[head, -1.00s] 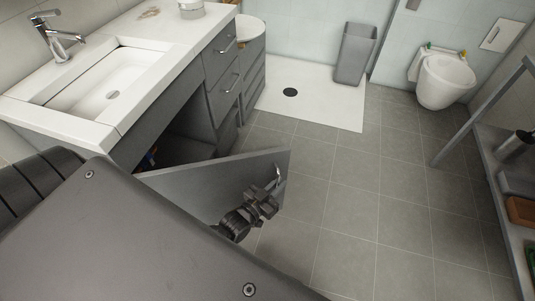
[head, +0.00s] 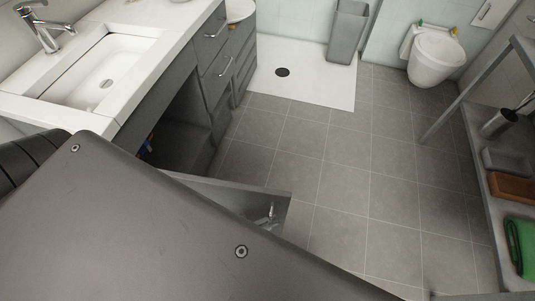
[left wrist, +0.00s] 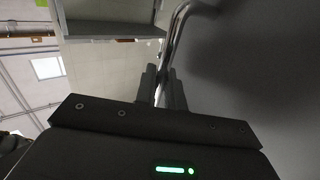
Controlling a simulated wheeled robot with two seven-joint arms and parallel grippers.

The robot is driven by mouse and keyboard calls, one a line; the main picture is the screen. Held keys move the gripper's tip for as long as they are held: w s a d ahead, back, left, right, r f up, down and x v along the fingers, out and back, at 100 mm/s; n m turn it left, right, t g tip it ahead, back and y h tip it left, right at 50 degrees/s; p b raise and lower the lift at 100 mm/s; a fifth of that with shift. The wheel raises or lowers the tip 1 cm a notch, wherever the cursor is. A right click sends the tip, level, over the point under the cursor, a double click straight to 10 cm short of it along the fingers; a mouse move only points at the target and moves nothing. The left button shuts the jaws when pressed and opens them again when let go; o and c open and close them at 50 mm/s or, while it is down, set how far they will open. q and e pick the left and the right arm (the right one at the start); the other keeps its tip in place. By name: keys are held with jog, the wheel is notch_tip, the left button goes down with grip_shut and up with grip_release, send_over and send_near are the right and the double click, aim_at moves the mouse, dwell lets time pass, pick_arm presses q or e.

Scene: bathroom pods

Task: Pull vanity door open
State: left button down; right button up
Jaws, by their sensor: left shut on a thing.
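The grey vanity door (head: 245,196) stands swung out from the vanity (head: 180,92), with the dark cabinet opening (head: 185,130) showing behind it. Its chrome bar handle (head: 270,213) is near the door's free end, just past the edge of my dark body. In the left wrist view, the handle (left wrist: 176,32) runs down to my left gripper (left wrist: 162,88), whose fingers are shut on it. The grey door face (left wrist: 265,70) fills the right side there. In the head view my body hides most of the left gripper and the lower door. My right gripper is not in view.
A white basin (head: 100,75) with a tap is set in the vanity top. Drawers (head: 215,60) stand beyond the opening. A grey bin (head: 347,32), a toilet (head: 435,55) and a shelf rack (head: 480,120) lie farther off. The tiled floor (head: 345,190) is clear.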

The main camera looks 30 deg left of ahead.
pick_arm(q)
jog(key=shift+s+d, duration=0.1)
jog(key=shift+d, duration=0.1)
jog(key=c, duration=1.6)
grip_release()
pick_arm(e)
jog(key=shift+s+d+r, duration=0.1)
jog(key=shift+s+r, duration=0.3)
pick_arm(q)
jog(key=shift+a, duration=0.1)
